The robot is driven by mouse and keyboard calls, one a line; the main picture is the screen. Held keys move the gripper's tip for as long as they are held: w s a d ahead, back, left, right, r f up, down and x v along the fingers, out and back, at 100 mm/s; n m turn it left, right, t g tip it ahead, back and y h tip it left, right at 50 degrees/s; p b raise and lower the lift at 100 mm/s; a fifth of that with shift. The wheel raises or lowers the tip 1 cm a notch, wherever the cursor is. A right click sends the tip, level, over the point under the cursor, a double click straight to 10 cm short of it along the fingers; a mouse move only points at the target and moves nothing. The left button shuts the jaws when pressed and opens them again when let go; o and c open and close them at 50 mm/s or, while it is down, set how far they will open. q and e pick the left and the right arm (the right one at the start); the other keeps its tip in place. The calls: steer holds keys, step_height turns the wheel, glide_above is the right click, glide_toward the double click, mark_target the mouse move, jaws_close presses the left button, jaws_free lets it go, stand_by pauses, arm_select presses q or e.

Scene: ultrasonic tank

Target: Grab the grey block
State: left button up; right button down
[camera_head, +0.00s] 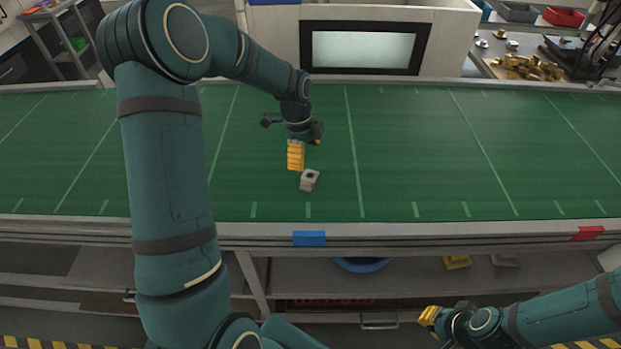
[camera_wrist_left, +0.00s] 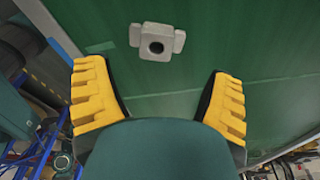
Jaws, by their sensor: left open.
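The grey block (camera_head: 310,180) lies on the green conveyor belt (camera_head: 420,160), near its front half. It has a dark round hole and short side lugs, and it also shows in the left wrist view (camera_wrist_left: 157,42). My left gripper (camera_head: 296,160) is just behind and left of the block in the head view, apart from it. In the left wrist view its yellow-padded fingers (camera_wrist_left: 158,98) are spread wide and empty, with the block beyond the tips. My right gripper (camera_head: 432,318) is low at the bottom right, in front of the belt; its jaw state is unclear.
The belt around the block is clear. A blue marker (camera_head: 309,239) and a red marker (camera_head: 587,233) sit on the belt's front rail. Brass-coloured parts (camera_head: 528,67) lie on a bench at the back right. A white machine with a dark-framed window (camera_head: 364,47) stands behind the belt.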

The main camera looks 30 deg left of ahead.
mark_target(310, 176)
arm_select(q)
steer(key=shift+w+d+f, duration=0.1)
steer(key=shift+d+f, duration=0.05)
steer(key=shift+f, duration=0.8)
steer(key=shift+s+d+f, duration=0.1)
steer(key=shift+d+f, duration=0.1)
steer(key=shift+f, duration=0.7)
steer(key=shift+s+d+f, duration=0.1)
steer(key=shift+d+f, duration=0.05)
steer(key=shift+f, duration=0.7)
steer(key=shift+d+f, duration=0.2)
steer(key=shift+f, duration=0.7)
steer(key=c, duration=1.4)
